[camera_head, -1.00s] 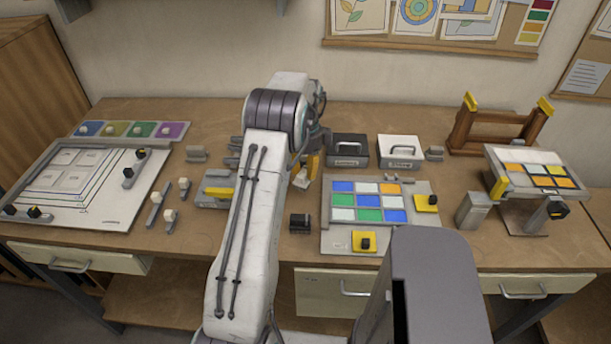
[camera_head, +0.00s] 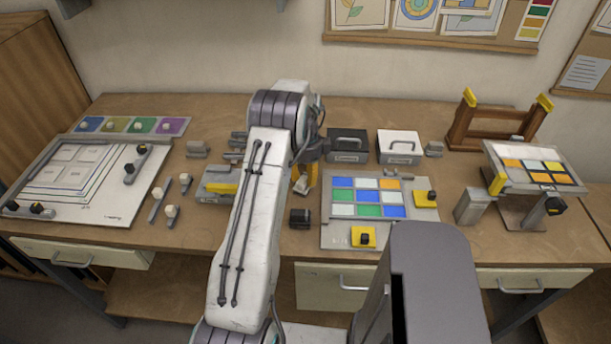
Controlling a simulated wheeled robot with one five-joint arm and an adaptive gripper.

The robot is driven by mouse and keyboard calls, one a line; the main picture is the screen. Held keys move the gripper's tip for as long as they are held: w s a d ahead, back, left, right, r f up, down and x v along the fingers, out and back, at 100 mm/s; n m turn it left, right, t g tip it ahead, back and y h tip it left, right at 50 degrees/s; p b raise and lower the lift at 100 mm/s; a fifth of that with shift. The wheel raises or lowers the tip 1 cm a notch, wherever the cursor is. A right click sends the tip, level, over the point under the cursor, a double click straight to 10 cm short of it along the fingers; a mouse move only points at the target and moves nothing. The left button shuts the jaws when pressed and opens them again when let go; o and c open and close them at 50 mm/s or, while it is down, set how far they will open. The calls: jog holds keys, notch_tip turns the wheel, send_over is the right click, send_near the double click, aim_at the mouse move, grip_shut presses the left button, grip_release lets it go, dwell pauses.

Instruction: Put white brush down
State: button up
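My gripper (camera_head: 305,180) is over the middle of the table, partly behind my own arm. It is just left of the coloured tile grid (camera_head: 343,197). A yellow part and a small pale part show at its end. I cannot tell whether the pale part is a brush or part of the gripper, nor whether the fingers are open. No white brush can be made out for certain. Several small grey pieces with pale round knobs (camera_head: 171,212) lie left of my arm.
A dark box (camera_head: 348,158) and a white box (camera_head: 399,160) with handles stand behind the grid. A drawing board (camera_head: 125,207) is at left, a tilted palette stand (camera_head: 500,181) at right.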

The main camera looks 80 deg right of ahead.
jog(key=o, duration=0.3)
